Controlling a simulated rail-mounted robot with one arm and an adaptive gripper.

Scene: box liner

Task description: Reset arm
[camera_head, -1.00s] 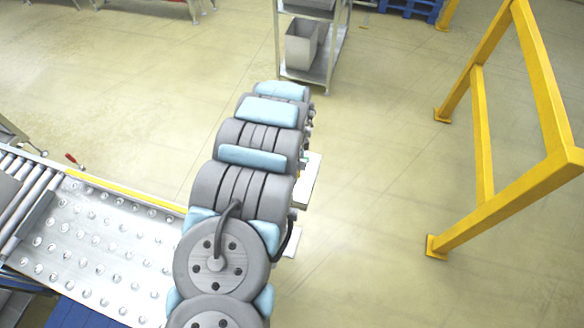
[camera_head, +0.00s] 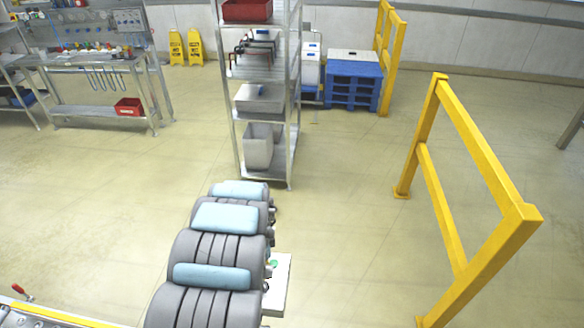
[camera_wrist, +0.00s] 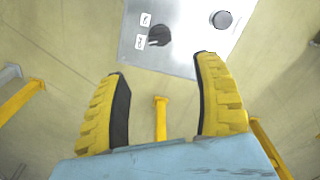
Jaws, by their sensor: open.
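My gripper (camera_wrist: 160,88) shows in the wrist view with its two yellow, black-padded fingers spread apart and nothing between them. Beyond the fingertips is a grey metal panel (camera_wrist: 185,30) with a black knob and a round button. My arm (camera_head: 212,270) shows in the head view as grey segments with light blue pads, stretching away from the bottom of the picture. My gripper cannot be made out in the head view.
A yellow guard rail (camera_head: 470,170) stands on the right. A metal shelf rack (camera_head: 240,170) with bins stands beyond my arm. A workbench (camera_head: 95,62) and two yellow floor signs (camera_head: 187,47) are at the back left. A blue pallet stack (camera_head: 352,85) is behind. Open floor lies between.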

